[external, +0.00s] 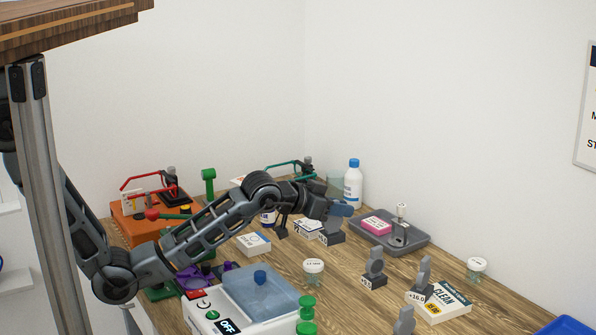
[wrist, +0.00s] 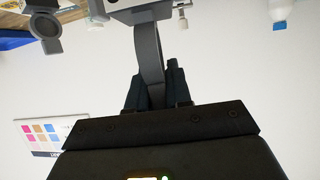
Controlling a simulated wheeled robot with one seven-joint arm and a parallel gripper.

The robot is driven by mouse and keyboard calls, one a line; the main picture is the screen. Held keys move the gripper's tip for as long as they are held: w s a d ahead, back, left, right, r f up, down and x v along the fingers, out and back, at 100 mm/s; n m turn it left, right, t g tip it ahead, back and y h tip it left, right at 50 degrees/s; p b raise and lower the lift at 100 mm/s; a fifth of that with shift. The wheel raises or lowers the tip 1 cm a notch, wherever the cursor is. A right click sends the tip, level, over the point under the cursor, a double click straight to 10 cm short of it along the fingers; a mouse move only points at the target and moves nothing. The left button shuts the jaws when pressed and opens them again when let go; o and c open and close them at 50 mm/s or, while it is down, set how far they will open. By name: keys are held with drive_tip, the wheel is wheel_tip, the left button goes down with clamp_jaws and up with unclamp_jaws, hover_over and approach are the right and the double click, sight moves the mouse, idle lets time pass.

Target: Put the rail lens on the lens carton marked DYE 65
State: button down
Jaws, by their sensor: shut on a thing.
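My gripper (external: 341,209) is shut on a grey rail lens (external: 332,226) with a dark labelled base. In the wrist view the dark fingers (wrist: 156,76) grip the grey lens body (wrist: 149,45) edge-on, and its base is at the top. I cannot tell whether the base touches anything. A white carton (external: 308,227) with dark print is just left of the held lens. Another white carton (external: 254,243) lies farther left. A carton with a yellow patch (external: 444,302) reads CLEAN at the right. I cannot read DYE 65 on any carton.
Other grey rail lenses (external: 375,262) (external: 423,272) (external: 403,321) stand at the front right. A grey tray (external: 420,244) holds a pink block. A white-and-blue bottle (external: 353,184) stands behind my gripper. A white device (external: 215,312) and a small jar (external: 314,271) are in front.

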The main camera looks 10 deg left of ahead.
drive_tip(key=shift+s+r, duration=0.15)
drive_tip(key=shift+s, duration=0.05)
drive_tip(key=shift+a+n+t, duration=0.3)
drive_tip(key=shift+a, duration=0.1)
drive_tip(key=w+a+r+n+t+y, duration=0.1)
drive_tip(key=a+r+n+t+y, duration=0.1)
drive_tip(key=a+n+y, duration=0.4)
drive_tip(key=w+a+r+n+t+y, duration=0.1)
drive_tip(key=a+n+t+y, duration=0.2)
drive_tip(key=a, duration=0.6)
drive_tip(key=shift+g+y, duration=0.4)
drive_tip(key=shift+y, duration=0.2)
drive_tip(key=shift+w+a+f+b, duration=1.25)
drive_tip(key=shift+w+f, duration=0.2)
drive_tip(key=shift+f, duration=0.3)
drive_tip(key=shift+w+a+f+b, duration=1.2)
drive_tip(key=shift+w+f, duration=0.2)
drive_tip(key=shift+f, duration=0.35)
drive_tip(key=shift+w+a+f+b, duration=1.2)
drive_tip(key=shift+w+f, duration=0.25)
drive_tip(key=shift+f, duration=0.3)
drive_tip(key=shift+f, duration=0.1)
drive_tip(key=shift+f, duration=0.15)
drive_tip(key=c, duration=1)
unclamp_jaws()
drive_tip(key=shift+c, duration=0.2)
